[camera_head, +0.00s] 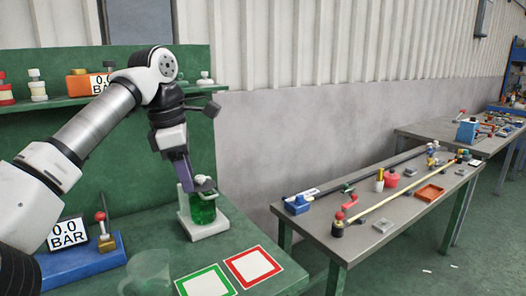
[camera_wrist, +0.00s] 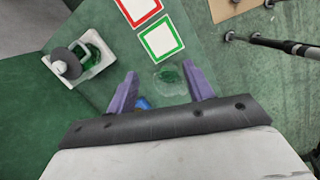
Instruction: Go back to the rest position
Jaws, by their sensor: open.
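My gripper (camera_wrist: 162,88) is open, with its two purple fingers apart and nothing between them in the wrist view. In the head view my gripper (camera_head: 184,176) hangs from my bent arm over the green bench (camera_head: 150,236), close to a green vessel (camera_head: 203,208) on a white stand. I cannot tell from the head view whether a finger touches the stand. In the wrist view the green vessel and its stand (camera_wrist: 78,58) lie to the left of the fingers, apart from them. A clear beaker (camera_wrist: 170,80) appears beyond the fingertips, below my gripper.
A red-framed square (camera_head: 253,266) and a green-framed square (camera_head: 206,283) lie on the bench. A blue base with a 0.0 BAR display (camera_head: 68,234) stands at left. A green shelf (camera_head: 50,106) holds several items. A grey table (camera_head: 345,243) with parts stands at right.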

